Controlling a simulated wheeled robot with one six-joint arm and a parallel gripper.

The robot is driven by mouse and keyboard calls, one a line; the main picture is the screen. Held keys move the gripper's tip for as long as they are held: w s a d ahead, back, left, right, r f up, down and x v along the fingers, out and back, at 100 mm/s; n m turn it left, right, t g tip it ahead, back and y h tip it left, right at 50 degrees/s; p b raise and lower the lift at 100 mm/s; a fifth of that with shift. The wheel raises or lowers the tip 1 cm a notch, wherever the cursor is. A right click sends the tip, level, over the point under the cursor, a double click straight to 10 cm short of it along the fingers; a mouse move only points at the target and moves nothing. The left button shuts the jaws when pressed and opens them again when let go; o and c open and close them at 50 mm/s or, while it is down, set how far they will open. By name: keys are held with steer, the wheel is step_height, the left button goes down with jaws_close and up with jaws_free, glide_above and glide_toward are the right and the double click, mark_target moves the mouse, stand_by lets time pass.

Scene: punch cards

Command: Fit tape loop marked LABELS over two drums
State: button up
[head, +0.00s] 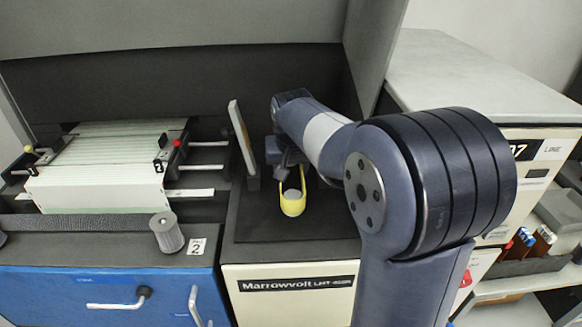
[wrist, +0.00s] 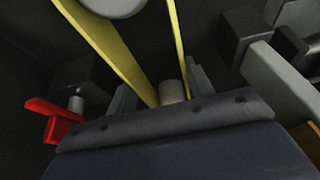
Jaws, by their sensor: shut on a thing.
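A yellow tape loop (head: 293,209) hangs below my gripper (head: 284,168) in the head view, curving under a pale grey drum (head: 292,194). In the wrist view, two strands of the tape loop (wrist: 116,55) run from the top edge down toward my gripper (wrist: 165,92), which is shut on the loop. A pale drum (wrist: 112,5) shows at the top edge there, beside the strands. A small grey cylinder (wrist: 172,91) stands between the strands close to my fingers; I cannot tell if it is the other drum. No LABELS marking is readable.
An upright pale panel (head: 243,138) stands just left of my gripper. A red part (wrist: 50,120) and a grey bar (wrist: 280,78) flank the gripper in the wrist view.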

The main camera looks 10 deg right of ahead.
steer(key=shift+f+b, duration=0.4)
steer(key=shift+f, duration=0.2)
steer(key=o, duration=1)
steer(key=shift+r, duration=0.1)
steer(key=v, duration=1)
steer(key=shift+s+r, duration=0.2)
steer(key=shift+r, duration=0.15)
steer(key=x, duration=1)
steer(key=shift+w+f, duration=0.15)
steer(key=shift+f, duration=0.2)
steer(key=shift+r+p, duration=0.35)
steer(key=shift+r, duration=0.1)
